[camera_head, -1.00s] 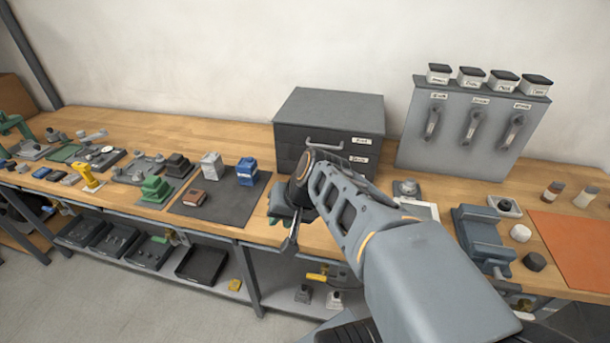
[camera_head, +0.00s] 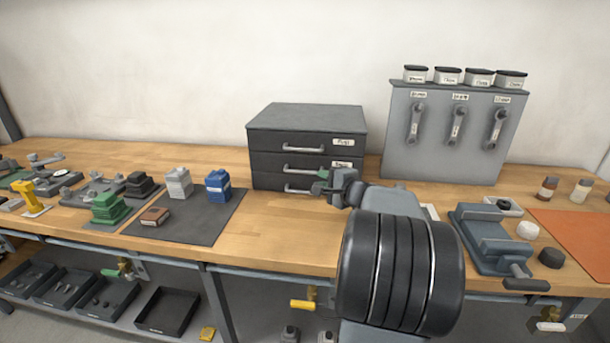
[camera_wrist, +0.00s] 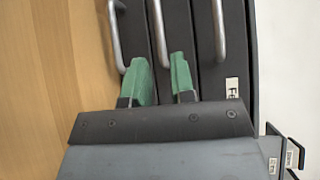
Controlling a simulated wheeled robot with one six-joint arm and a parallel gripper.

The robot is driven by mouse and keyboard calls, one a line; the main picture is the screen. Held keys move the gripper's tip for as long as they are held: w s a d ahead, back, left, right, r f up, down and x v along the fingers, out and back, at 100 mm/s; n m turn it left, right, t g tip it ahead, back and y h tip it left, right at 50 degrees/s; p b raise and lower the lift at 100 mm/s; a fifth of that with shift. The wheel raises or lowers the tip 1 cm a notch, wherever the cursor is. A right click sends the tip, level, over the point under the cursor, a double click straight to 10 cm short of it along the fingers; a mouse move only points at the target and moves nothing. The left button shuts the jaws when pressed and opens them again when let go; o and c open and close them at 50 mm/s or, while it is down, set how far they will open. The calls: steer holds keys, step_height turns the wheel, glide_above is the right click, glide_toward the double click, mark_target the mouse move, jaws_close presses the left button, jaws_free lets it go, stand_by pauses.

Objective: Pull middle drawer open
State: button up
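The dark grey drawer cabinet (camera_head: 306,116) stands on the bench with three stacked drawers, all looking shut. The middle drawer's bar handle (camera_head: 300,170) shows just left of my gripper (camera_head: 322,179). In the wrist view the cabinet appears turned sideways. There my gripper (camera_wrist: 159,70) has its two green fingers apart and empty. The right end of the middle handle (camera_wrist: 157,28) lies between the fingertips in the picture; whether they reach around it in depth I cannot tell. The top handle (camera_wrist: 219,30) and bottom handle (camera_wrist: 116,35) lie on either side. My wrist hides part of the cabinet's lower right.
The wooden bench top (camera_head: 262,230) is clear in front of the cabinet. A dark mat (camera_head: 190,222) with small boxes lies to the left. A grey vise (camera_head: 484,240) stands at right. A grey panel with handles (camera_head: 445,150) stands behind.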

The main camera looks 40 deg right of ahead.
mark_target(306, 173)
steer(key=w, duration=0.3)
steer(key=w+f, duration=0.1)
steer(key=w, duration=0.5)
steer(key=shift+a+f, duration=0.2)
jaws_close()
